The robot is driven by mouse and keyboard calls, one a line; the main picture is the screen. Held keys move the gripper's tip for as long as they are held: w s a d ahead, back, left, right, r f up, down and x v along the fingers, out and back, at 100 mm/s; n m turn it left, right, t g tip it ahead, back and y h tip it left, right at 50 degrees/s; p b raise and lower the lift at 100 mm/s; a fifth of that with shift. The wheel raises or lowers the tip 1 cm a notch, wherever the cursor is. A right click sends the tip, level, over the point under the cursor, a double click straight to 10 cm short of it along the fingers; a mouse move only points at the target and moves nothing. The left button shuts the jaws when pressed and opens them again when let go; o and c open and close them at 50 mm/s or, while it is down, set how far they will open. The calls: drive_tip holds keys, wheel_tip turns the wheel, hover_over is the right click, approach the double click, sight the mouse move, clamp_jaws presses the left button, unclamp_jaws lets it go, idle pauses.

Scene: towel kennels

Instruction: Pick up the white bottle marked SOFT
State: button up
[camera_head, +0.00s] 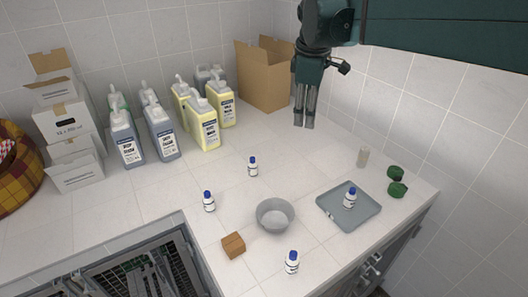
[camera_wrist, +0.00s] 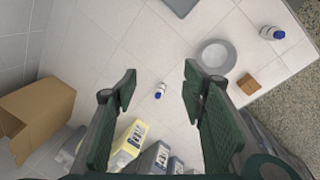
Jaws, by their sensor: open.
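Several small white bottles with blue caps stand on the counter, and their labels are too small for me to tell which says SOFT. In the head view one (camera_head: 253,170) is near the middle, one (camera_head: 209,204) is left of the grey bowl, one (camera_head: 291,265) is at the front, and one (camera_head: 349,201) is on the grey tray (camera_head: 331,213). My gripper (camera_head: 304,124) is open and empty, pointing down above the back of the counter. In the wrist view a bottle (camera_wrist: 160,92) shows between the open fingers (camera_wrist: 160,72), below them, and another (camera_wrist: 272,33) is at the upper right.
A grey bowl (camera_head: 275,215) and a brown block (camera_head: 233,246) are near the front. Large pump jugs (camera_head: 204,128) and an open cardboard box (camera_head: 265,80) line the back. The counter's middle is mostly clear.

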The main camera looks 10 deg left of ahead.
drive_tip(key=w+a+f+n+g, duration=0.1)
drive_tip(key=w+a+f+n, duration=0.15)
drive_tip(key=a, duration=0.25)
drive_tip(key=w+a+f+n, duration=0.1)
drive_tip(key=w+a+n, duration=0.15)
drive_tip(key=a, duration=0.25)
drive_tip(key=n+h, duration=0.1)
drive_tip(key=n, duration=0.2)
hover_over(254, 169)
drive_tip(key=w+a, duration=0.1)
wheel_tip(254, 169, down, 5)
drive_tip(key=shift+g, duration=0.4)
wheel_tip(254, 169, down, 20)
drive_tip(key=shift+w+r, duration=0.1)
drive_tip(key=shift+w, duration=0.05)
drive_tip(key=shift+f, duration=0.3)
drive_tip(key=shift+f, duration=0.15)
drive_tip(key=shift+w+d+f, duration=0.1)
drive_tip(key=shift+f, duration=1.05)
drive_tip(key=shift+f, duration=0.1)
drive_tip(key=shift+w+d+f, duration=0.1)
drive_tip(key=shift+w+f, duration=0.1)
drive_tip(key=shift+f, duration=1.05)
drive_tip(key=shift+w+d+f, duration=0.1)
drive_tip(key=shift+w+f, duration=0.1)
drive_tip(key=shift+f, duration=1.05)
